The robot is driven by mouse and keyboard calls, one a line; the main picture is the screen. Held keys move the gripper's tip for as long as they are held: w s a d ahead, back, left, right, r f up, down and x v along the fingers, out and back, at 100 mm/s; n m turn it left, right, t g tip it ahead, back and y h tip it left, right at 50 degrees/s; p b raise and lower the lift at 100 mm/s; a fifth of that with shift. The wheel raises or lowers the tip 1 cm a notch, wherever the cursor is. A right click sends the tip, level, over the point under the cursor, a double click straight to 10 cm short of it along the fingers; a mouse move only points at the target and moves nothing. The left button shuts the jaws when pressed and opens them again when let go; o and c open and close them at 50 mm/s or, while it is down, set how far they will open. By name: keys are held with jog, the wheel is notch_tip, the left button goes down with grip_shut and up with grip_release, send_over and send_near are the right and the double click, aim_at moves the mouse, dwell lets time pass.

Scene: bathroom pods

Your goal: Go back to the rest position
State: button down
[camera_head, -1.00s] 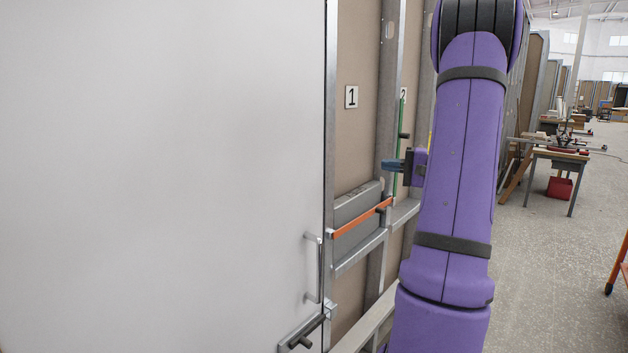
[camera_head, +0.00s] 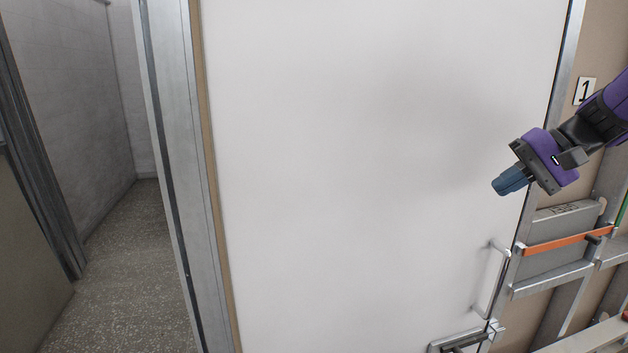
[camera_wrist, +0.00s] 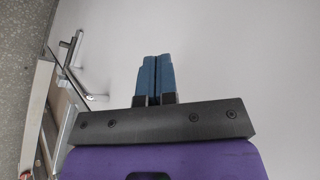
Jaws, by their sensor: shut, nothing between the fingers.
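My gripper (camera_head: 510,181) is at the right of the head view, in front of the right part of the white door. Its blue fingers are together and empty, pointing left and slightly down. It also shows in the wrist view (camera_wrist: 154,62), where the two fingers lie side by side with nothing between them. The purple arm comes in from the right edge of the head view.
The white door (camera_head: 380,150) fills the middle, with a handle (camera_head: 490,280) and a latch (camera_head: 462,340) at its lower right. An orange bar (camera_head: 568,242) and a number 1 plate (camera_head: 585,91) are on the frame beyond. A floor passage (camera_head: 135,270) opens at left.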

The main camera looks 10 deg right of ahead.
jog(key=s+a+n+t+h, duration=0.1)
jog(key=s+a+n+h, duration=0.5)
jog(key=s+a, duration=0.5)
jog(key=shift+s+a+f+n+h, duration=0.3)
jog(key=shift+s+h, duration=0.7)
jog(key=shift+s, duration=0.05)
jog(key=shift+d, duration=0.1)
